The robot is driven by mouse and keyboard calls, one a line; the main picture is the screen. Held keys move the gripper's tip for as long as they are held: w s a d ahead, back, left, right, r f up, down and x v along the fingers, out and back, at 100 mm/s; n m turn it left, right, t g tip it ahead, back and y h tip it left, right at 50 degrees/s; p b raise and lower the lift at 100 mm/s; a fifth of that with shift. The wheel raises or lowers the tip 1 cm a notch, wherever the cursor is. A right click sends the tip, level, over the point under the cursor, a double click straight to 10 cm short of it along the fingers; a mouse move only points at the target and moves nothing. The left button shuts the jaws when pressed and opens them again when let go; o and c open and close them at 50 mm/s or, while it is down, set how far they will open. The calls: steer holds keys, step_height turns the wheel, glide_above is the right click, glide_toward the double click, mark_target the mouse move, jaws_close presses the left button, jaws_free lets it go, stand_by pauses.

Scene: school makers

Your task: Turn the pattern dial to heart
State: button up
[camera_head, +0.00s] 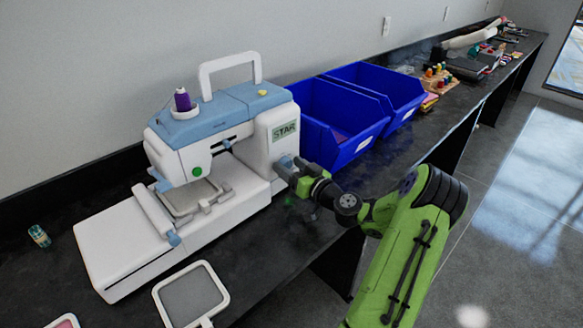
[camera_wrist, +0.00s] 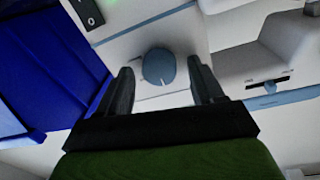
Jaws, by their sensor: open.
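The white and light-blue sewing machine (camera_head: 258,140) stands on the dark counter, and its small green display (camera_head: 285,131) reads STAR. The blue-grey pattern dial (camera_wrist: 158,66) is on the machine's white side panel. In the wrist view it sits between the tips of my two dark fingers, with a white gap on each side. My gripper (camera_head: 293,170) is open at the dial, below the display, and hides part of it in the head view. I see no contact between fingers and dial.
Two blue bins (camera_head: 345,150) stand behind and right of the machine. A white embroidery hoop (camera_head: 190,295) lies at the counter's front. A purple thread spool (camera_head: 182,99) is on top of the machine. A small bottle-like item (camera_head: 39,236) lies at far left.

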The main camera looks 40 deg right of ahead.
steer(key=shift+c, duration=0.5)
steer(key=c, duration=1)
steer(key=shift+o, duration=0.2)
steer(key=m+p, duration=0.1)
steer(key=m, duration=0.4)
steer(key=shift+m+p, duration=0.4)
steer(key=m+p, duration=0.1)
steer(key=m, duration=0.1)
steer(key=m+p, duration=0.2)
steer(key=m, duration=0.1)
steer(key=shift+d+f+g+y, duration=0.1)
steer(key=shift+g+y, duration=0.2)
steer(key=shift+g, duration=0.1)
steer(key=shift+m, duration=0.4)
steer(key=o, duration=1.1)
steer(key=shift+c, duration=0.2)
